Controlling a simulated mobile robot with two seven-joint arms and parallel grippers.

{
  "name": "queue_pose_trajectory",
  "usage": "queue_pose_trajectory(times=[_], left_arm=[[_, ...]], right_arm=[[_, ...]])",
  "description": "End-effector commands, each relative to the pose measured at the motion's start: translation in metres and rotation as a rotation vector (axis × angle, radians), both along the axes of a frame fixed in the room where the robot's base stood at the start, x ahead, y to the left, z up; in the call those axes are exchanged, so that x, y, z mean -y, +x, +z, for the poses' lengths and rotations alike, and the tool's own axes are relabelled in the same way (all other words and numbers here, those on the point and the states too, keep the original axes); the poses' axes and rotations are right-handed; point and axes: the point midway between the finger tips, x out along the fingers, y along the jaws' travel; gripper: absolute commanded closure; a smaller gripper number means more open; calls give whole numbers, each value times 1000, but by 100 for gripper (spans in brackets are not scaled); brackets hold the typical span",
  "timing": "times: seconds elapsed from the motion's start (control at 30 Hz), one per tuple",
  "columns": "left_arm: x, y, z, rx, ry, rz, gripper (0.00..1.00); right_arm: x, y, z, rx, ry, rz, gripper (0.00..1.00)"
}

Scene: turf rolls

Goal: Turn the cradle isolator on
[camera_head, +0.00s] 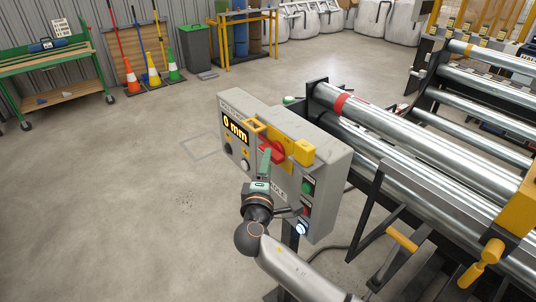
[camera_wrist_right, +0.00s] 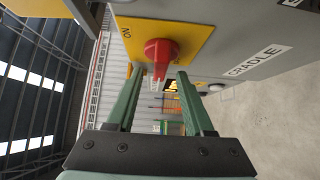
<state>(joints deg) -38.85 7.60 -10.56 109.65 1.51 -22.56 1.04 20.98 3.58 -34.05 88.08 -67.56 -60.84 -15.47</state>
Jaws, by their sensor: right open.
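The cradle isolator is a red rotary handle (camera_head: 271,149) on a yellow plate (camera_wrist_right: 195,30) at the control box. In the right wrist view the red handle (camera_wrist_right: 160,50) shows close up, its narrow end pointing down the picture. An "ON" label (camera_wrist_right: 126,33) is on the plate to its left. My right gripper (camera_head: 266,163) is at the front of the box, just by the handle. In the right wrist view its two green fingers (camera_wrist_right: 160,73) are apart, with the handle's lower end between or just beyond their tips. Contact cannot be told. My left gripper is not in view.
The grey control box (camera_head: 235,101) carries a "0 mm" display (camera_head: 235,127), knobs and a green button (camera_head: 308,187). A "CRADLE" label (camera_wrist_right: 254,61) is beside the plate. Steel rollers (camera_head: 400,125) stand right of the box. The floor to the left is clear.

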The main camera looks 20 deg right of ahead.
Motion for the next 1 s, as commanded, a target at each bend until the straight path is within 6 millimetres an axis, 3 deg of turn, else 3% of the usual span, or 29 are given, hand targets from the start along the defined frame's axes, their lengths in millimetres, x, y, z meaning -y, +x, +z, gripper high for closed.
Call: queue_pose_trajectory(times=[0.2,0.6,1.0], left_arm=[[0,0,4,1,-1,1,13],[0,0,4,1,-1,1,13],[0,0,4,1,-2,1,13]], right_arm=[[11,24,0,0,-1,0,48],[14,29,0,0,1,0,48],[14,29,-1,0,1,1,92]])
